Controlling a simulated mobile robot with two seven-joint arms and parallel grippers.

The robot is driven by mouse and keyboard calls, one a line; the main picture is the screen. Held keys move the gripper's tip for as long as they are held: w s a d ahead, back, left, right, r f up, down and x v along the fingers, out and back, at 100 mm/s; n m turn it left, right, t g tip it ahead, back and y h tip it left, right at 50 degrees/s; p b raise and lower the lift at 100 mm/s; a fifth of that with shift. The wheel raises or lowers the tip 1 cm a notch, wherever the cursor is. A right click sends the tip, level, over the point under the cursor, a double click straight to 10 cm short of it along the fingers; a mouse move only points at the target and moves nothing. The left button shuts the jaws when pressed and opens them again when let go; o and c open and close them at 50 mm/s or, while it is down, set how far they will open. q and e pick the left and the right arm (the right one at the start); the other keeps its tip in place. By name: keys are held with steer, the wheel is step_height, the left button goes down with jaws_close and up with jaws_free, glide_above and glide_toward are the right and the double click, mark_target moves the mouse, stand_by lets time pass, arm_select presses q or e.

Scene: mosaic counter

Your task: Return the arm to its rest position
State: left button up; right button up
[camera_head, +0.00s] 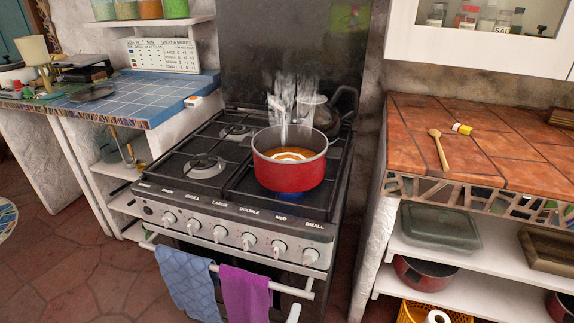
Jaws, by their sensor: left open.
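Only a small white tip at the bottom edge, beside the purple towel, looks like part of my left gripper (293,313). It is low in front of the stove, well below the red pot, and nothing shows held in it. The rest of my left arm is out of view. My right gripper is not in view.
A red pot (288,172) with orange liquid and a white swirl steams on a lit burner of the stove (202,165). A blue towel (188,280) and purple towel (244,293) hang on its rail. A wooden spoon (439,148) lies on the right counter (410,120).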

arm_select(q)
steer(key=s+a+f+m+g+y+p, duration=0.2)
steer(key=s+a+f+m+g+p, duration=0.75)
steer(key=s+f, duration=0.35)
steer(key=s+a+f+m+g+y+p, duration=0.1)
steer(key=s+a+f+m+g+p, duration=0.1)
steer(key=s+a, duration=0.3)
steer(key=s+a+f+m+g+y+p, duration=0.2)
steer(key=s+a+m+g+p, duration=0.1)
steer(key=s, duration=1.1)
steer(key=shift+s+a+g+y+p, duration=0.15)
steer(key=shift+a+g+y+p, duration=0.15)
steer(key=shift+a+g+p, duration=0.7)
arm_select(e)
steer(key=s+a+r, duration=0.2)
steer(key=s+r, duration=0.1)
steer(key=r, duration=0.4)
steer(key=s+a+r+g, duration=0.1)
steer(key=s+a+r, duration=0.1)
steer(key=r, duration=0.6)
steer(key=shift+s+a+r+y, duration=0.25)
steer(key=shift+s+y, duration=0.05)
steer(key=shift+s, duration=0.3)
